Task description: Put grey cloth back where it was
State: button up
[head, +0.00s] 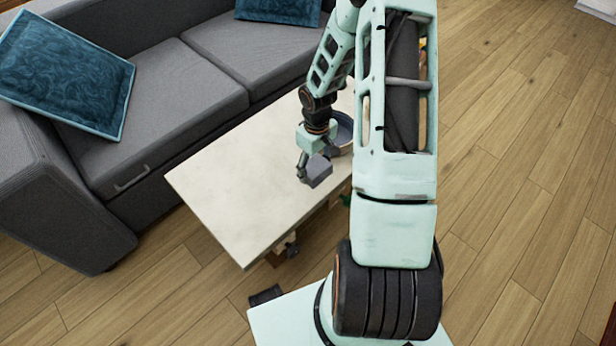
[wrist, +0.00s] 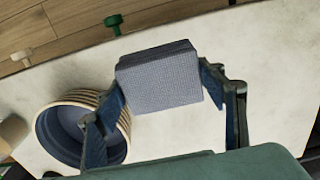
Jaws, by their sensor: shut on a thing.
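The grey cloth (wrist: 160,82) is a folded, block-like bundle with a fine weave. In the wrist view it sits between the two fingers of my gripper (wrist: 163,95), which is shut on it. In the head view the cloth (head: 318,169) hangs at the end of my gripper (head: 308,172), over the pale table (head: 225,180). I cannot tell whether the cloth touches the table top.
A round bowl (wrist: 60,135) with a dark inside and striped outside stands on the table close beside my gripper; my arm partly hides it in the head view (head: 342,130). A grey sofa (head: 170,90) borders the table. The table's left part is bare.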

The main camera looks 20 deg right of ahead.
aim_at(309, 168)
jog(key=w+f, duration=0.1)
jog(key=w+a+f, duration=0.1)
jog(key=shift+f+b, duration=0.3)
jog(key=shift+f, duration=0.1)
jog(key=shift+w+a+f+b, duration=0.15)
jog(key=shift+f+b, duration=0.1)
jog(key=shift+f, duration=0.65)
jog(key=shift+w+f+b, duration=0.1)
jog(key=shift+f+b, duration=0.15)
jog(key=shift+f, duration=0.6)
jog(key=shift+f, duration=0.1)
jog(key=o, duration=1.1)
notch_tip(309, 168, up, 12)
jog(key=p, duration=0.3)
jog(key=shift+r, duration=0.2)
